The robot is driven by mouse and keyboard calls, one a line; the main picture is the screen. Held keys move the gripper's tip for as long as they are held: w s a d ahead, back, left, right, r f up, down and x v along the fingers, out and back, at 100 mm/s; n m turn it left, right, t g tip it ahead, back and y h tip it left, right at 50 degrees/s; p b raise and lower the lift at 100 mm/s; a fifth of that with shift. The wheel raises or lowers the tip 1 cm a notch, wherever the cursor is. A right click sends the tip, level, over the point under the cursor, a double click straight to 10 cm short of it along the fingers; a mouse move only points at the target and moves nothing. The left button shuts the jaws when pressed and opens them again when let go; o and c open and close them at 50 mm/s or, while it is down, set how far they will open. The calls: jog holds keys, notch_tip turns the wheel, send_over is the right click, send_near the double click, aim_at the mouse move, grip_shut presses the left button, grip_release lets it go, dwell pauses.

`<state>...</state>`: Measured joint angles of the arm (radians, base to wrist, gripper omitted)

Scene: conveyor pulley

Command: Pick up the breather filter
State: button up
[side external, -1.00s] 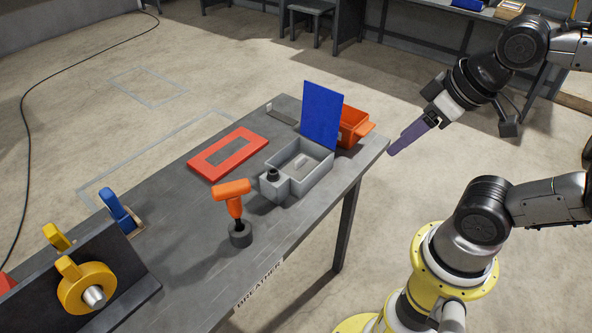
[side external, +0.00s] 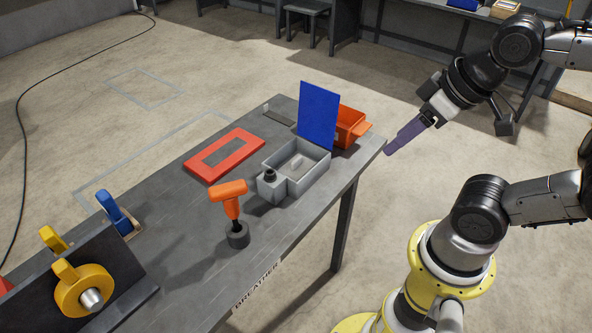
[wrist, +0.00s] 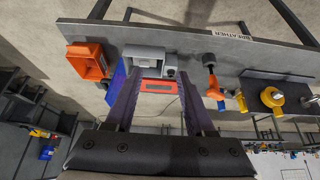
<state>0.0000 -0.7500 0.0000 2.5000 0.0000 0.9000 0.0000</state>
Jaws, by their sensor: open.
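My gripper (side external: 388,151) is open and empty, held in the air off the right end of the table. In the wrist view its two purple fingers (wrist: 157,80) stand apart with nothing between them. No part is plainly recognisable as the breather filter. A grey open box (side external: 318,172) stands on the table with a small pale item (side external: 297,163) inside, too small to identify. A dark round fitting (side external: 270,175) sits on the box's front corner. The table edge carries a BREATHER label (side external: 258,285), which also shows in the wrist view (wrist: 231,33).
A blue upright panel (side external: 319,115) and an orange bin (side external: 350,127) stand behind the box. A red frame (side external: 191,167) lies flat to its left. An orange-handled tool (side external: 229,192) stands upright in front. Yellow and blue clamp-like parts are at the left end.

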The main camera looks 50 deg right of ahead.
jog(key=shift+c, duration=0.5)
